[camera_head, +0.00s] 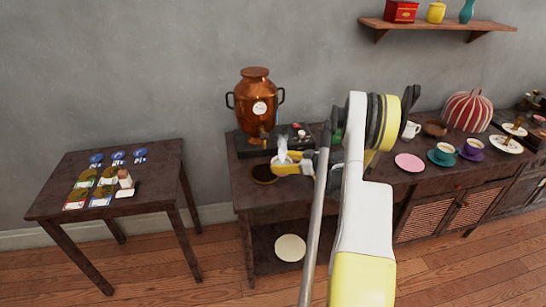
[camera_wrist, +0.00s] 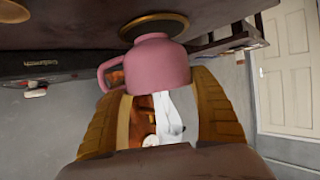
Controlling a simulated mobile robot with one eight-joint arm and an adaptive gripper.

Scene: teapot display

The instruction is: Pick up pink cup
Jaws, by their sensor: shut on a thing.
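The pink cup (camera_wrist: 160,65) is between the two fingers of my gripper (camera_wrist: 162,88) in the wrist view, with its handle on the left. My gripper is shut on it. In the wrist view, which looks upside down, the cup's base is toward a dark round mat with a gold rim (camera_wrist: 180,21). I cannot tell whether they touch. In the head view my gripper (camera_head: 287,167) is just right of the dark round mat (camera_head: 263,175), and the cup cannot be made out there.
A copper urn (camera_head: 258,100) stands behind my gripper, with a white wisp (camera_head: 283,151) beside it. A pink saucer (camera_head: 409,162), a teal cup (camera_head: 443,154) and a purple cup (camera_head: 472,148) stand to the right.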

